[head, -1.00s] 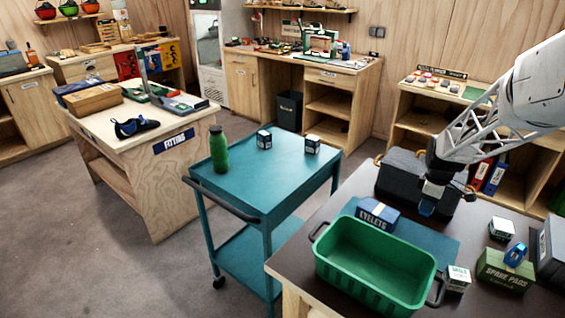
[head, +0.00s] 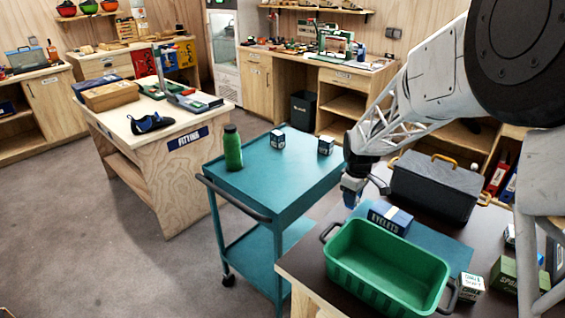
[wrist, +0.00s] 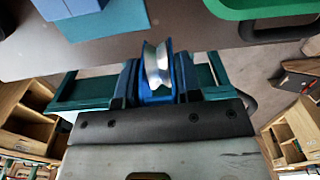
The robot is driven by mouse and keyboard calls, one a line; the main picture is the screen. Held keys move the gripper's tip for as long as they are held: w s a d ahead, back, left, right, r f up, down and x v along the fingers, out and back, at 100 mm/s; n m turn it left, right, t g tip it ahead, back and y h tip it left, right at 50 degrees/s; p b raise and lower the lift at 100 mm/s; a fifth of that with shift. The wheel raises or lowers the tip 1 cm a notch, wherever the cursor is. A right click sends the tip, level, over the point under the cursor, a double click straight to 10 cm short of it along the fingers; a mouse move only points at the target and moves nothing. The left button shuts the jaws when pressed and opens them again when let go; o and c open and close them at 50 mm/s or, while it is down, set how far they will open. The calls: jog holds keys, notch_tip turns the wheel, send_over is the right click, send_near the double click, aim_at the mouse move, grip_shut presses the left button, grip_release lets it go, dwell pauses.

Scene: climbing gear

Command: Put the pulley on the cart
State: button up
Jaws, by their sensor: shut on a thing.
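The pulley, a blue body with a silver grooved wheel (wrist: 155,68), sits between the two fingers of my gripper (wrist: 152,85) in the wrist view. My gripper is shut on it. In the head view my gripper (head: 352,193) hangs in the air near the cart's right edge, by the dark table's back-left side; the pulley is only a small blue patch there. The teal cart (head: 262,182) has a flat top, a lower shelf and a dark handle. Its teal edge also shows behind the fingers in the wrist view (wrist: 72,97).
On the cart stand a green bottle (head: 232,148) and two small boxes (head: 277,139) (head: 326,145); its front and middle are clear. The dark table holds a green bin (head: 385,268), an eyelets box (head: 389,217) and a black toolbox (head: 435,187).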

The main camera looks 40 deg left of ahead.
jog(key=s+a, duration=1.2)
jog(key=a, duration=0.1)
jog(key=shift+s+a+f, duration=0.15)
jog(key=shift+a, duration=0.1)
jog(key=w+a, duration=0.3)
jog(key=a, duration=0.1)
jog(key=w+a+f, duration=0.1)
jog(key=w+a, duration=0.2)
jog(key=a, duration=0.1)
jog(key=w+a, duration=0.4)
jog(key=shift+w+a+f, duration=0.1)
jog(key=shift+f, duration=0.15)
jog(key=shift+f, duration=0.15)
jog(key=shift+f, duration=1.6)
jog(key=shift+f, duration=0.15)
jog(key=o, duration=0.9)
jog(key=shift+o, duration=0.2)
